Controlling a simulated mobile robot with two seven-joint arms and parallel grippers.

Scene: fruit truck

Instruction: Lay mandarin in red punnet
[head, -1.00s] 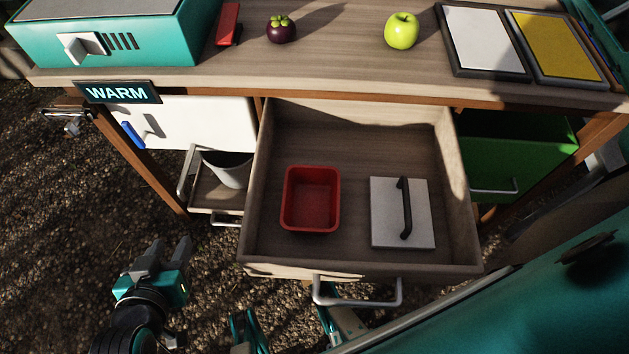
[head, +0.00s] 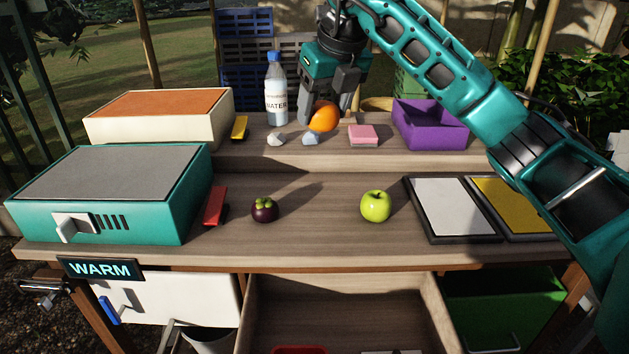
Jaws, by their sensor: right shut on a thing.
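The mandarin (head: 323,117) is a round orange fruit on the raised back shelf of the table. My right gripper (head: 326,103) comes down from above and is shut on it, with the fingers around its upper part. The mandarin is at or just above the shelf surface; I cannot tell if it still touches. The red punnet (head: 300,350) lies in the open drawer, and only its far rim shows at the bottom edge. My left gripper is out of view.
The open drawer (head: 343,310) is below the tabletop. A mangosteen (head: 264,210) and a green apple (head: 375,206) stand on the tabletop. A water bottle (head: 276,92), small stones, a pink block (head: 363,134) and a purple crate (head: 430,124) are near the mandarin.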

